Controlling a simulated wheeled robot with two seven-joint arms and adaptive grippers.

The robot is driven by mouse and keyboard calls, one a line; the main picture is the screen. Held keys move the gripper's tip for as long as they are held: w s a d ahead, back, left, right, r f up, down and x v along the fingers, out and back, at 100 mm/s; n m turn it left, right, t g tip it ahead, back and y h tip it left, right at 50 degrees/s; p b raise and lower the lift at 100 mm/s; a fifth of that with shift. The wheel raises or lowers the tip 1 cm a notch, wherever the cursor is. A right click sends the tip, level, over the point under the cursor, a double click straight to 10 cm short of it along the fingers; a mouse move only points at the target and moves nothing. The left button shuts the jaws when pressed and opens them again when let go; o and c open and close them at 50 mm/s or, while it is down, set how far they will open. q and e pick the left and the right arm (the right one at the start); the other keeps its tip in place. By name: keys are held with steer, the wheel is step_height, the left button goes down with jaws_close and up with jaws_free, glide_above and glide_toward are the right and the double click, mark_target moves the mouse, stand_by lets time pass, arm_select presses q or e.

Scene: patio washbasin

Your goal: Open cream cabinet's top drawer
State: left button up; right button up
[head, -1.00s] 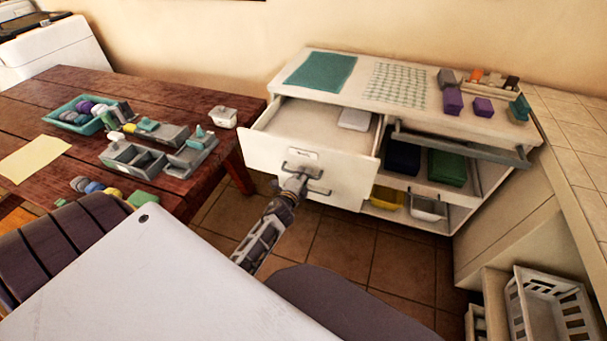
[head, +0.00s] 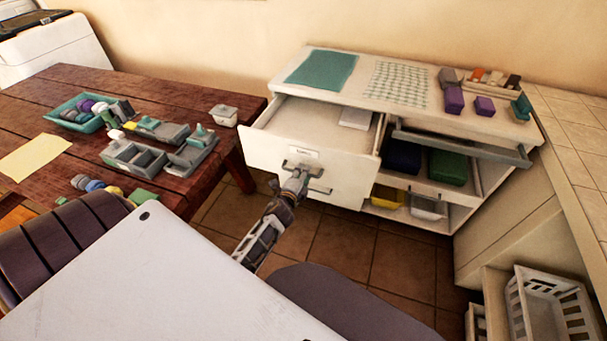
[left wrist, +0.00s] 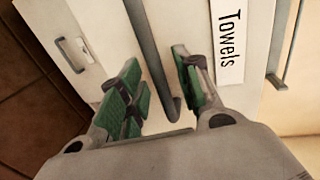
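The cream cabinet (head: 465,121) stands against the wall. Its top drawer (head: 270,149), labelled "Towels", is pulled well out, with its inside showing. My left gripper (head: 297,178) is at the drawer front. In the left wrist view, its green-padded fingers (left wrist: 160,88) are spread apart on either side of the grey drawer handle (left wrist: 152,55). Gaps show between the pads and the bar, so the gripper looks open around the handle. The "Towels" label (left wrist: 229,42) is beside the fingers. My right gripper is not in view.
A wooden table (head: 185,92) with trays and small items stands left of the drawer. A lower handle (left wrist: 72,55) shows in the wrist view. Open shelves with a green box (head: 447,167) are at right. A tiled counter (head: 575,150) and white basket (head: 545,305) flank the right side.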

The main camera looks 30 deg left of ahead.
arm_select(q)
steer(key=v, duration=1.1)
steer(key=shift+s, duration=0.15)
stand_by(0.9)
